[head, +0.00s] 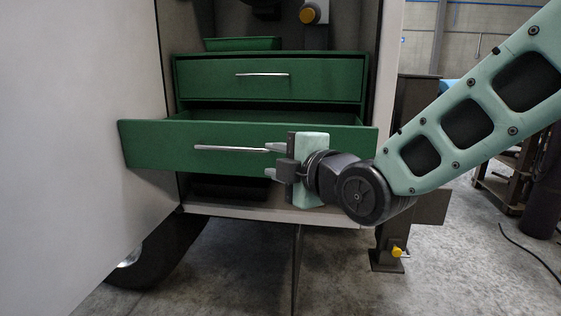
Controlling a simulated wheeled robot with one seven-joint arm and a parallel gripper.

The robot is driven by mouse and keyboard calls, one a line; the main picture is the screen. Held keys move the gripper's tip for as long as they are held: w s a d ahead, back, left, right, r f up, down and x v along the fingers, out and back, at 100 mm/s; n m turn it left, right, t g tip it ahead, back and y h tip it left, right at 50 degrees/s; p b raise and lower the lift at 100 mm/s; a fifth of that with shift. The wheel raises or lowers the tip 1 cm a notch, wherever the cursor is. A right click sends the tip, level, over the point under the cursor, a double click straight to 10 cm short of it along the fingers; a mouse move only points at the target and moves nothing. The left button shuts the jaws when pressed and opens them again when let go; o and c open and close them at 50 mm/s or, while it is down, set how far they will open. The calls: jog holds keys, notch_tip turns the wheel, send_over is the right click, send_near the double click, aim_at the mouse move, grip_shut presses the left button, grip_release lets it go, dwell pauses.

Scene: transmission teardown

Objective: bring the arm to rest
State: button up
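My gripper (271,160) is in front of the lower green drawer (150,146), near the right end of its silver handle (222,149). Its two dark fingers point left, one above the other with a gap between them, and nothing shows between them. The upper finger overlaps the handle's right end in the picture; I cannot tell whether they touch. My pale green arm reaches in from the upper right. The lower drawer is pulled out, and the part of its inside that shows looks empty.
The upper green drawer (310,79) is shut in its green cabinet. A green tray (242,44) sits on top. A large white panel (80,140) stands at the left. A dark post with a yellow knob (396,252) stands at the lower right. Bare floor shows in front.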

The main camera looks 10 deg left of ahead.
jog(key=s+d+f+m+g+h, duration=0.55)
jog(key=s+d+f+m, duration=0.3)
jog(key=s+d, duration=0.35)
jog(key=s+d+f+m+g+h, duration=0.6)
jog(key=s+d+m, duration=0.35)
jog(key=s, duration=0.45)
notch_tip(320, 180, up, 13)
jog(key=p, duration=1.4)
jog(key=shift+s+d+f+y, duration=0.15)
jog(key=shift+s+d+y, duration=0.05)
jog(key=shift+s+y, duration=0.2)
